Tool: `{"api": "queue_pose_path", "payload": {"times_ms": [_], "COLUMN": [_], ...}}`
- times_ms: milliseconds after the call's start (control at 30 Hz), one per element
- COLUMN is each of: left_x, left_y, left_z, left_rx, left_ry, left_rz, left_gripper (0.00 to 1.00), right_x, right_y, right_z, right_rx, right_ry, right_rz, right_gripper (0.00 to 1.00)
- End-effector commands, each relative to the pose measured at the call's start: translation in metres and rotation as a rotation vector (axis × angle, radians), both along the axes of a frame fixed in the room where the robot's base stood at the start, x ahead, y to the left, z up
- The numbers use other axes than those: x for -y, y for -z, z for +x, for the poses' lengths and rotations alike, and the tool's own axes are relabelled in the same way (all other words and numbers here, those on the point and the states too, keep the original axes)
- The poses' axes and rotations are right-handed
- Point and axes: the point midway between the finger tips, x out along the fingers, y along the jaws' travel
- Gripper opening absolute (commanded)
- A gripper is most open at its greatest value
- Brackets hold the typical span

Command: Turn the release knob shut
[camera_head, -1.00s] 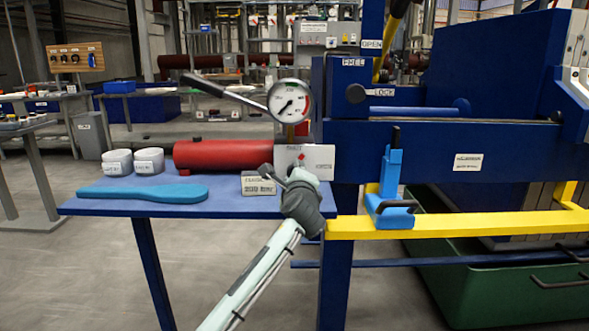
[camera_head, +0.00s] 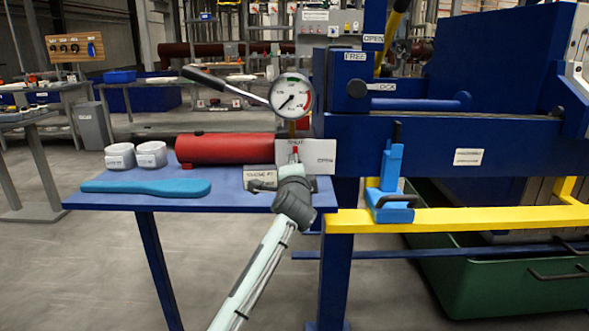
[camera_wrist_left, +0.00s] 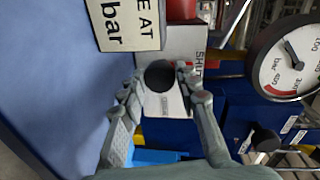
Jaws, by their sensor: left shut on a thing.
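The release knob is a round black knob (camera_wrist_left: 160,76) in the left wrist view, in front of a white plate (camera_wrist_left: 176,42) lettered SHUT. In the head view the plate (camera_head: 318,152) has SHUT at its top and another label at its right. A small red pointer (camera_head: 295,151) stands up toward SHUT. My left gripper (camera_wrist_left: 158,82) has its fingers on both sides of the knob, shut on it. In the head view this gripper (camera_head: 292,170) covers the knob. My right gripper is in no view.
A pressure gauge (camera_head: 291,95) stands above the plate, with a long lever (camera_head: 225,88) at its left. A red cylinder (camera_head: 225,149), a sign (camera_head: 259,178), two white pots and a blue paddle (camera_head: 145,187) are on the blue table. A yellow rail (camera_head: 470,220) runs right.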

Motion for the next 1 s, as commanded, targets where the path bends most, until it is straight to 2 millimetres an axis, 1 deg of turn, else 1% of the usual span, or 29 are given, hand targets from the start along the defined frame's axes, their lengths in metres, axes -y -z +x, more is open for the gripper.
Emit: {"api": "queue_pose_path", "payload": {"times_ms": [400, 433, 500, 833, 933, 1000], "left_x": [0.001, 0.001, 0.001, 0.000, 0.000, 0.000], "left_y": [-0.001, -0.001, -0.001, -0.001, -0.001, -0.002], "left_z": [0.000, 0.000, 0.000, -0.003, -0.013, -0.024], "left_rx": [0.000, 0.000, 0.000, 0.001, 0.000, 0.000], "left_ry": [0.002, 0.002, 0.002, 0.001, 0.002, 0.002], "left_rz": [-0.012, -0.011, -0.011, -0.009, -0.009, -0.010], "left_gripper": [0.03, 0.33, 0.41, 0.41, 0.41, 0.41], "right_x": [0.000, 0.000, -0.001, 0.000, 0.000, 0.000], "right_y": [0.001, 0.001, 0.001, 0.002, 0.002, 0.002], "right_z": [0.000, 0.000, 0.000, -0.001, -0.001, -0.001], "right_rx": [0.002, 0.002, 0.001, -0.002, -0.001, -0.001], "right_ry": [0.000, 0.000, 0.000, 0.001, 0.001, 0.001], "right_rz": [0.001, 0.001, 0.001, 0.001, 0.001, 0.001], "right_gripper": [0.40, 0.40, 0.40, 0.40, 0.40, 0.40]}}
